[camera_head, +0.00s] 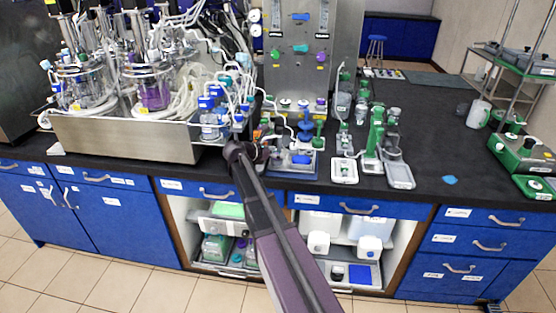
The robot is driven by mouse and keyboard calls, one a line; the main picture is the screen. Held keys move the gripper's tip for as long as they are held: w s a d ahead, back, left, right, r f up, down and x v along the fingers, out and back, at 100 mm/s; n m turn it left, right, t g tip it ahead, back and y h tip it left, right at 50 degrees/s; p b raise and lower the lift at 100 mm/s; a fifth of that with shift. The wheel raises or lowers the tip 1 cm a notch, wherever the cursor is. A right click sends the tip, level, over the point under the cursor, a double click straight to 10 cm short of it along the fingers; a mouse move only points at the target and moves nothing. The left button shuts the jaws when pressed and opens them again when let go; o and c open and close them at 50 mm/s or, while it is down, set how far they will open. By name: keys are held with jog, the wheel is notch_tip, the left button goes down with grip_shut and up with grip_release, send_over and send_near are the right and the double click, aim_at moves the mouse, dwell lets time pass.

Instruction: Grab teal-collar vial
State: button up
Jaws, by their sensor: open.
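I cannot pick out a teal-collar vial with certainty. Small bottles and fittings with coloured tops crowd the black bench (440,125), too small to tell their collars apart. My arm reaches up from the bottom middle to the bench's front edge. My gripper (262,153) seems to be at its dark far end, beside a small tray of blue and green parts (301,160). Its fingers are small and partly hidden by my arm, and I see nothing held between them.
Twin glass bioreactors (152,92) stand in a steel tray (125,138) at left, with loose tubing. A steel panel (300,75) with coloured knobs rises behind. Green-and-grey devices (375,140) stand right of my arm. The bench is clearer further right, around a small blue piece (449,180).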

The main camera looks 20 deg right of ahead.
dwell(0.5)
grip_shut()
